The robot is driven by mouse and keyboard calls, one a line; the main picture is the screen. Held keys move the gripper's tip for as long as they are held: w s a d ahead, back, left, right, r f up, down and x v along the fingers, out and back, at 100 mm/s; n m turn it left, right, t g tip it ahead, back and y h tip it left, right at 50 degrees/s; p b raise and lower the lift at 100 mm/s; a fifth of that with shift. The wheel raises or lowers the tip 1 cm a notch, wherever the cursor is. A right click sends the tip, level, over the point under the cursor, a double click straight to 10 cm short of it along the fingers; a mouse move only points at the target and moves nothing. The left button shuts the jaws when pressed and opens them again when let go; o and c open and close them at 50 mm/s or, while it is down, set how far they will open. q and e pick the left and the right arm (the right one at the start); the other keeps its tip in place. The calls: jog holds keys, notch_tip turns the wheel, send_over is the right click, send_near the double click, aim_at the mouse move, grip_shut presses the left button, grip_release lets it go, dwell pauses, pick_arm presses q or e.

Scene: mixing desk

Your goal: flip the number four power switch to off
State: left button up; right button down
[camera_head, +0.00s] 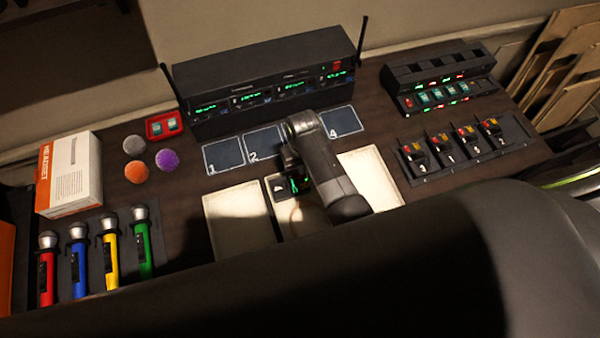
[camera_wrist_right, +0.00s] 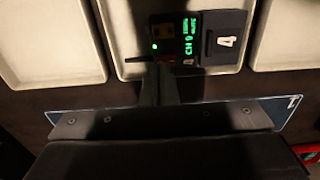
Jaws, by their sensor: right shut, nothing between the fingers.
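A black bodypack marked 4 (camera_wrist_right: 222,45) lies in the middle cream tray (camera_wrist_right: 120,12). In the right wrist view its display (camera_wrist_right: 189,37) glows green, with a green light (camera_wrist_right: 155,46) lit beside it. A small reddish part (camera_wrist_right: 170,59) shows dimly at its lower edge; I cannot tell the switch's position. The bodypack also shows in the head view (camera_head: 280,189), partly hidden by my right arm. My right gripper (camera_wrist_right: 162,72) is shut and empty, its tips at the bodypack's edge by the light. Whether they touch it is unclear. My left gripper is not seen.
Numbered pads, including pad 4 (camera_head: 341,121), lie behind the trays. A rack receiver (camera_head: 265,80) with two antennas stands behind them. Several bodypacks sit in a holder (camera_head: 465,150) on the right. Coloured microphones (camera_head: 110,255) and a headset box (camera_head: 70,175) are at left.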

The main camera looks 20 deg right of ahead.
jog(key=shift+f+b, duration=0.6)
jog(key=shift+f, duration=0.4)
dwell(0.9)
jog(key=shift+s+r, duration=0.1)
jog(key=shift+r, duration=0.05)
notch_tip(320, 180, up, 2)
jog(key=p, duration=0.3)
jog(key=shift+r, duration=2.4)
